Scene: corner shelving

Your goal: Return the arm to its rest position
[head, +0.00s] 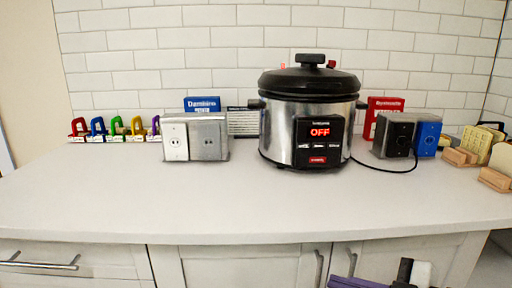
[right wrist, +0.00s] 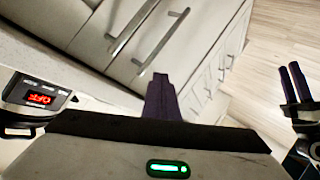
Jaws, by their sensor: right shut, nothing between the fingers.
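My right gripper (head: 350,283) shows at the bottom edge of the head view, low in front of the cabinets; only a purple part and black and white pieces of it are in frame. In the right wrist view its purple fingers (right wrist: 160,80) are together with nothing between them. A second pair of purple fingers (right wrist: 293,85) on a black mount shows at the right edge of the right wrist view. My left gripper is not seen in the head view.
A cooker (head: 290,130) with a display reading OFF stands on the white counter (head: 230,215). Outlet boxes (head: 175,141), black and blue boxes (head: 397,138), colored clips (head: 117,128) and wooden holders (head: 495,179) stand near the back. Cabinet handles (head: 40,264) stick out below. The counter's front is clear.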

